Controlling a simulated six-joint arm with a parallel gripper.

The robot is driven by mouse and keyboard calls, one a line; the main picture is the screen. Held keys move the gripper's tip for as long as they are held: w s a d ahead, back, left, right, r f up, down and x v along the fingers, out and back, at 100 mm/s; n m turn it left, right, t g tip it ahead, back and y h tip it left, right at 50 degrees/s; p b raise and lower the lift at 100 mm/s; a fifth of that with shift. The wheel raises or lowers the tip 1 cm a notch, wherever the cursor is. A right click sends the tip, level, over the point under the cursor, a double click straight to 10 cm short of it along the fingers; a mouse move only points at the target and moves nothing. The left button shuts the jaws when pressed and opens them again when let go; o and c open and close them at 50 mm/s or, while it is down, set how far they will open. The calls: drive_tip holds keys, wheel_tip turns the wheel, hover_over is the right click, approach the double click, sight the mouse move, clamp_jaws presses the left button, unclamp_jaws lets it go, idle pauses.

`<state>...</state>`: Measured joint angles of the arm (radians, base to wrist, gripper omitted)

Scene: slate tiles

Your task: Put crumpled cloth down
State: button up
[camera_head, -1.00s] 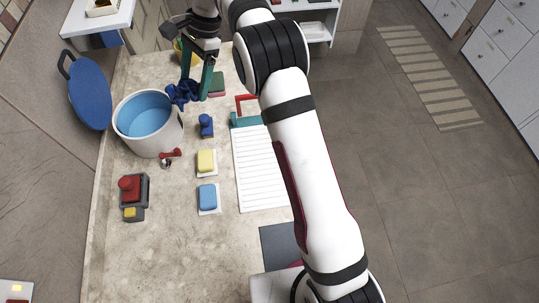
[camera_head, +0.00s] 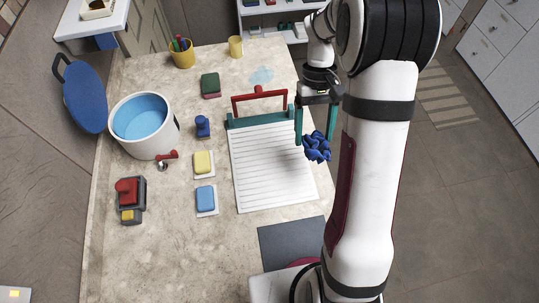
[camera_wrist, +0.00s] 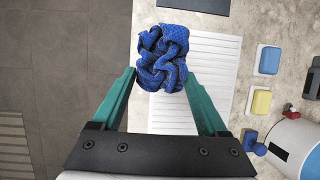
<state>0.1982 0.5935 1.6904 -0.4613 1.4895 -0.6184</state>
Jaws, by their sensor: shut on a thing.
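The crumpled cloth (camera_head: 317,147) is a dark blue, knotted bundle. My gripper (camera_head: 316,139) has teal fingers and is shut on the cloth, near the right edge of the counter and the white ribbed board (camera_head: 272,165). In the wrist view the cloth (camera_wrist: 163,58) sits between the tips of my gripper (camera_wrist: 162,75), with the ribbed board (camera_wrist: 190,118) behind it. The cloth appears held above the surface; its exact height is hard to tell.
A white bucket with blue water (camera_head: 146,127) stands at the left of the counter. A yellow sponge (camera_head: 203,162), a blue sponge (camera_head: 206,197) and a blue stamp-like object (camera_head: 203,126) lie between. A dark grey mat (camera_head: 290,246) lies at the front. A wet patch (camera_head: 262,75) shows at the back.

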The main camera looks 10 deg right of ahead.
hover_over(269, 156)
drive_tip(key=w, duration=0.1)
drive_tip(key=f, duration=0.6)
drive_tip(key=shift+w+d+f, duration=0.2)
wheel_tip(269, 156, down, 4)
drive_tip(key=shift+a+f, duration=0.1)
drive_tip(key=shift+a, duration=0.05)
drive_tip(key=o, duration=1.2)
drive_tip(key=shift+o, duration=0.2)
drive_tip(key=a+v, duration=0.1)
drive_tip(key=v, duration=1.1)
drive_tip(key=s+r+m+t, duration=0.2)
drive_tip(key=s+r, duration=0.9)
drive_tip(key=s+f+m+t+y, duration=0.1)
drive_tip(key=s+f+m+t, duration=0.1)
drive_tip(key=s, duration=1.6)
drive_tip(key=shift+s+a+m, duration=0.3)
drive_tip(key=shift+s+m, duration=0.05)
drive_tip(key=shift+m, duration=0.45)
